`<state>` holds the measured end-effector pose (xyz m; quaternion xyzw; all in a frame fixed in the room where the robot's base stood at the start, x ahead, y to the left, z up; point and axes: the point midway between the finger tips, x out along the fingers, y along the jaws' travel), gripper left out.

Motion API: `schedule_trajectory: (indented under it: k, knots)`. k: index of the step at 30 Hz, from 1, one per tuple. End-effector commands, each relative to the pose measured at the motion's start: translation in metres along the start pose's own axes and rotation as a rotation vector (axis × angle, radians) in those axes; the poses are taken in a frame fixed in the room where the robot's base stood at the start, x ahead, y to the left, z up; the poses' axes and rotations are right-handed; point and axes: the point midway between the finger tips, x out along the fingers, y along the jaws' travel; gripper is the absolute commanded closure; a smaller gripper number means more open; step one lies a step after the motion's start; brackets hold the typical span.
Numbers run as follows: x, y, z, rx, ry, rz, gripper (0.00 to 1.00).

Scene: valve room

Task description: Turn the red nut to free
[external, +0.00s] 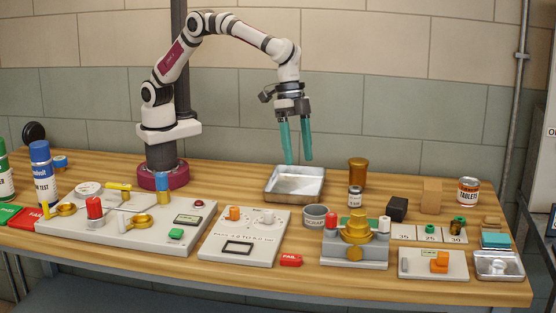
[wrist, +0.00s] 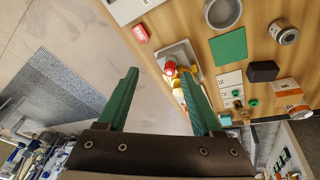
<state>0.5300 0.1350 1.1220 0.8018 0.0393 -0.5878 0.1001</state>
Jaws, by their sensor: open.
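A red cap-like piece (external: 331,222), which may be the red nut, stands on the left of a grey block (external: 345,256). A gold stepped fitting (external: 357,228) sits in the middle of that block, and a white cap (external: 384,225) is at its right. The red piece also shows in the wrist view (wrist: 170,69), between the fingers in the picture but beyond them. I cannot tell how far it is turned. My gripper (external: 298,161) is open and empty, its teal fingers pointing down above the metal tray, well clear of the block. The fingers also show in the wrist view (wrist: 160,75).
The metal tray (external: 270,191) lies below my gripper. A panel with a red knob (external: 94,208) is at left, and a gauge panel (external: 226,262) is in the middle. A grey cup (external: 314,223) stands close to the block's left. A black cube (external: 397,208) is behind right.

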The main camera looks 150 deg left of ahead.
Motion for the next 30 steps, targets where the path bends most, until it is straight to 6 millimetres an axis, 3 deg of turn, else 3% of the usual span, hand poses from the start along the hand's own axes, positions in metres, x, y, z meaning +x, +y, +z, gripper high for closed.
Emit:
schedule_trajectory:
  k: [1, 2, 5, 15, 21, 30]
  knots:
    - [-0.004, -0.006, -0.02, 0.046, 0.051, -0.046, 0.33]
    - [-0.006, -0.01, -0.029, 0.067, 0.072, -0.068, 0.33]
    - [0.0, -0.015, -0.039, 0.09, 0.097, -0.094, 0.33]
    - [0.095, -0.023, -0.046, 0.089, 0.093, -0.091, 0.33]
    - [0.134, -0.026, -0.051, 0.089, 0.094, -0.091, 0.33]
    - [0.146, -0.027, -0.052, 0.087, 0.096, -0.091, 0.33]
